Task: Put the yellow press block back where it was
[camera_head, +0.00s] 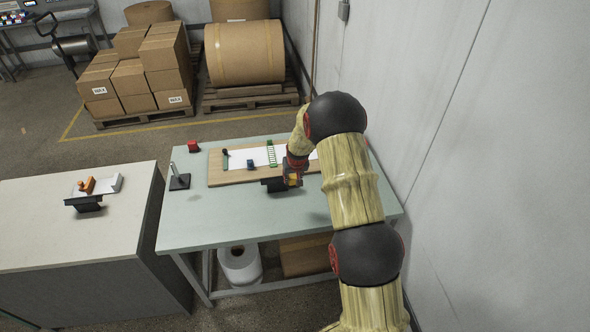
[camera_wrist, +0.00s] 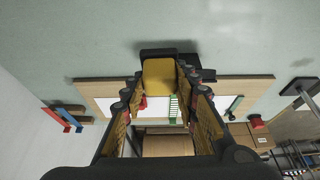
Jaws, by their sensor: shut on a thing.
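The yellow press block (camera_wrist: 159,76) sits between the two fingers of my gripper (camera_wrist: 162,100) in the wrist view, and the gripper is shut on it. In the head view my gripper (camera_head: 293,176) is over the front edge of the wooden board, with a small yellow patch of the block (camera_head: 294,181) showing. A black holder (camera_head: 278,186) is right beside the block in the head view. It also shows against the block in the wrist view (camera_wrist: 157,52). I cannot tell whether the block rests on the holder or is held above it.
A red block (camera_head: 193,146) and a black stand with a rod (camera_head: 179,181) are at the left. The table's front left (camera_head: 205,225) is clear. A wall is at right.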

